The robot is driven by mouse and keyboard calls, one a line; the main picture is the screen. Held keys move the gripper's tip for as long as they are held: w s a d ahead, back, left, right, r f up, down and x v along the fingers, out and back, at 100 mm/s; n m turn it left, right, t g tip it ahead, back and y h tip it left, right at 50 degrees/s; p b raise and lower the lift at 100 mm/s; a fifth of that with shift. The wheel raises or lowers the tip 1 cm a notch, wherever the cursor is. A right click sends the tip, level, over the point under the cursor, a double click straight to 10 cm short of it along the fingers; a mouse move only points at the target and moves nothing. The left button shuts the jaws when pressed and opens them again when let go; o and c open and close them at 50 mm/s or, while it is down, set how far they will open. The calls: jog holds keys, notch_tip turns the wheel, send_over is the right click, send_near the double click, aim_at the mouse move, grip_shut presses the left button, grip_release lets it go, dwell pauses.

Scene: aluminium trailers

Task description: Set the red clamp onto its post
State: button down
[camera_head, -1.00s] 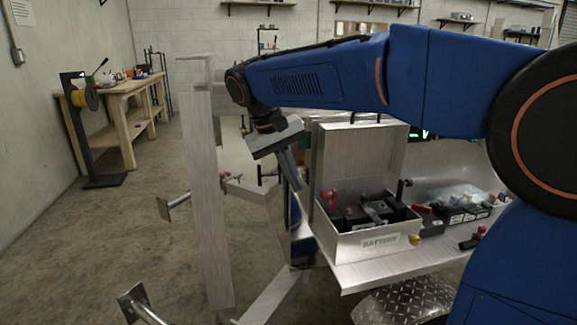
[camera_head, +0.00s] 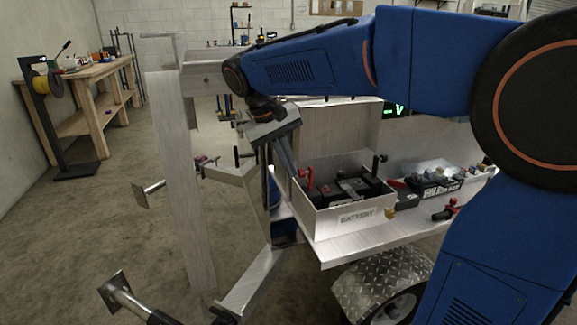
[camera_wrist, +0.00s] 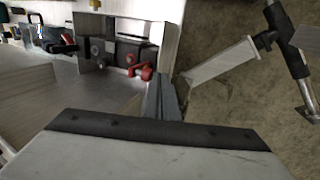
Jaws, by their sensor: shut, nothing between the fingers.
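The red clamp (camera_head: 309,179) stands at the left end of the black battery (camera_head: 345,188), inside the open metal box labelled BATTERY (camera_head: 345,228). In the wrist view the red clamp (camera_wrist: 142,71) shows at the battery's near right corner. Its post is not distinguishable, so I cannot tell whether the clamp sits on it. A black clamp (camera_head: 379,163) stands at the battery's right end. My gripper (camera_head: 291,170) points down by the box's left edge, left of the red clamp. Its fingers (camera_wrist: 162,82) are shut and empty, apart from the clamp.
The box stands on a metal trailer deck (camera_head: 335,250), with the raised lid (camera_head: 335,130) behind it. Right of it lie tools and another red-and-black item (camera_head: 446,211). A tall metal post (camera_head: 180,190) stands left. A workbench (camera_head: 85,105) is farther back.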

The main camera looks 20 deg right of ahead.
aim_at(302, 169)
jog(key=shift+d+r+y, duration=0.25)
jog(key=shift+d+r, duration=0.05)
jog(key=shift+d, duration=0.3)
jog(key=shift+d+r+y, duration=0.25)
jog(key=shift+d+y, duration=0.05)
jog(key=shift+d, duration=0.25)
jog(key=shift+d+r+y, duration=0.25)
jog(key=shift+d+r, duration=0.05)
jog(key=shift+d, duration=0.3)
jog(key=shift+r, duration=0.15)
jog(key=shift+r, duration=0.65)
